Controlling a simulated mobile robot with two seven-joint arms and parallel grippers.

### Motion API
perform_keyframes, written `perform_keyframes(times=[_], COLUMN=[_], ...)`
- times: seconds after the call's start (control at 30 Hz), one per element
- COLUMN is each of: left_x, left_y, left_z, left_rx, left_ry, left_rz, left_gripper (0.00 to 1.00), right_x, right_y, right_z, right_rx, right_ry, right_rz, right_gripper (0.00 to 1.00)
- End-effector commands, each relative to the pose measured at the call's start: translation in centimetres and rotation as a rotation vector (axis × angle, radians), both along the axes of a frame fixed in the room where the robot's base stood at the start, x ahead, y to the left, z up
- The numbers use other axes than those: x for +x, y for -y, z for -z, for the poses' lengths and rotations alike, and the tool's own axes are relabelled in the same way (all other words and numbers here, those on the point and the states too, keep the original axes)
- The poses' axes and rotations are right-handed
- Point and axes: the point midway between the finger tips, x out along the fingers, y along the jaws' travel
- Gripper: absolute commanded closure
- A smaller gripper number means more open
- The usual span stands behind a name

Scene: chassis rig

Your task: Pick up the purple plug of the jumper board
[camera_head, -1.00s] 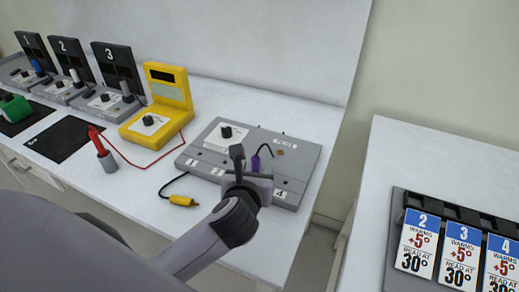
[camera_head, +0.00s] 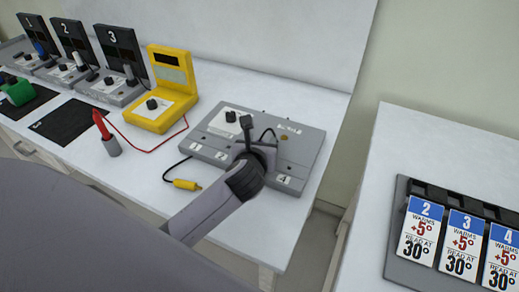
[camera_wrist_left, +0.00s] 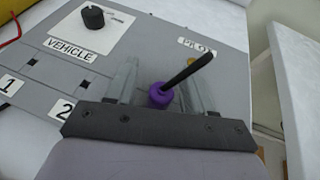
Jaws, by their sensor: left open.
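The jumper board (camera_head: 302,150) is a grey box on the white bench, with numbered labels along its front edge and a black knob. In the left wrist view the purple plug (camera_wrist_left: 160,95) stands on the board (camera_wrist_left: 45,62), with a black lead bending up from its top. My left gripper (camera_head: 252,138) is over the board in the head view and hides the plug there. In the left wrist view my open left gripper (camera_wrist_left: 165,75) has one finger on each side of the plug; I cannot tell whether they touch it. My right gripper is not in view.
A yellow meter (camera_head: 168,92) stands left of the board. A yellow plug (camera_head: 187,184) on a black lead lies before it. A red probe (camera_head: 102,126) stands in a grey holder (camera_head: 112,147). A rack of numbered cards (camera_head: 398,262) is on the right table.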

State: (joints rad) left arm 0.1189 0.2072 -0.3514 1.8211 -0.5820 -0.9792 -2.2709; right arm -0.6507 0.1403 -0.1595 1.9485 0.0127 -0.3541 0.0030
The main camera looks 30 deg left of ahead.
Motion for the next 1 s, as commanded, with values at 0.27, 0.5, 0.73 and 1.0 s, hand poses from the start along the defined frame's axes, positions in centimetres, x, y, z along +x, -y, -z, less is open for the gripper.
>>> perform_keyframes(times=[0.27, 0.5, 0.73, 1.0], left_x=[0.0, 0.0, 0.1, 0.1], left_y=[0.0, 0.0, 0.0, 0.0], left_z=[0.0, 0.0, -1.1, -6.3], left_rx=[0.0, 0.0, 0.001, 0.001], left_ry=[0.0, 0.001, 0.005, 0.011], left_rz=[0.0, 0.0, 0.0, 0.001], left_gripper=[1.0, 1.0, 1.0, 1.0], right_x=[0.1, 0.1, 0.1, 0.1], right_y=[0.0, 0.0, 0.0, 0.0], right_z=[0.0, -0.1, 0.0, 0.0], right_rx=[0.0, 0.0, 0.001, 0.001], right_ry=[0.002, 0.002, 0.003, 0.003], right_rz=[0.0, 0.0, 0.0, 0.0], right_gripper=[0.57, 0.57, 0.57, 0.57])
